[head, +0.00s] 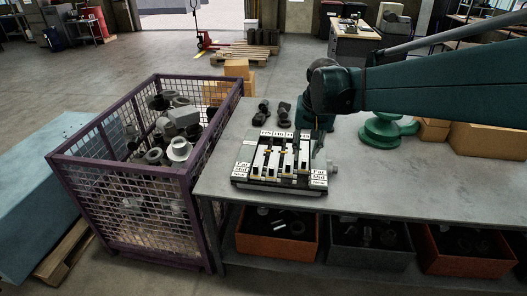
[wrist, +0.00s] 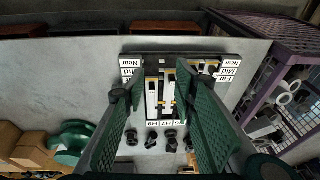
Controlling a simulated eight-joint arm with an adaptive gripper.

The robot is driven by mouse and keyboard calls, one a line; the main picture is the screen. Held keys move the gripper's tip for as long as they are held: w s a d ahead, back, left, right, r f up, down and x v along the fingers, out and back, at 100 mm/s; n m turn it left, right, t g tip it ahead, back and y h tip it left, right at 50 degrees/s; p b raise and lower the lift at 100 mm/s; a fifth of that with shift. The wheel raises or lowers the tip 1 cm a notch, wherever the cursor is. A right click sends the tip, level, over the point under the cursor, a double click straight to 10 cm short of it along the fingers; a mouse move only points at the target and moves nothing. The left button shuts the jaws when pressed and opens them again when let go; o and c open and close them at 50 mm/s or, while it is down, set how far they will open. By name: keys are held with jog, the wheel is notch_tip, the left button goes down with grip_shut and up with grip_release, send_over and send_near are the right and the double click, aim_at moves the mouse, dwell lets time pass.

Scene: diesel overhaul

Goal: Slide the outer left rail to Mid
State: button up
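The rail unit (head: 278,163) sits on the grey bench near its left end, with several pale rails side by side. Far, Mid and Near labels stand at both sides. The leftmost rail (head: 258,160) shows in the head view; its exact position against the labels is too small to tell. In the wrist view the unit appears turned round, and my right-hand finger hides part of its rails. My gripper (wrist: 155,92) is open, its two green fingers apart above the unit with nothing seen held. In the head view my gripper (head: 318,142) is at the unit's right side.
A purple mesh crate (head: 115,163) full of metal parts stands left of the bench. Dark parts (head: 284,112) lie behind the unit. A green casting (head: 385,130) and cardboard boxes (head: 487,140) stand to the right. The bench's front right is clear.

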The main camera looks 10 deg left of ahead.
jog(key=w+a+f+g+p, duration=0.1)
jog(key=w+a+f+p, duration=0.1)
jog(key=w+a+f, duration=0.5)
jog(key=g+p, duration=0.1)
jog(key=g, duration=0.1)
send_over(256, 165)
jog(key=shift+h, duration=0.4)
jog(key=f, duration=0.4)
jog(key=d+f, duration=0.1)
jog(key=f, duration=0.1)
jog(key=shift+s, duration=0.3)
jog(key=shift+w+a+f+p, duration=0.15)
jog(key=shift+a+f+p, duration=0.15)
jog(key=shift+a+f, duration=0.25)
jog(key=shift+f, duration=0.1)
jog(key=shift+f, duration=3.8)
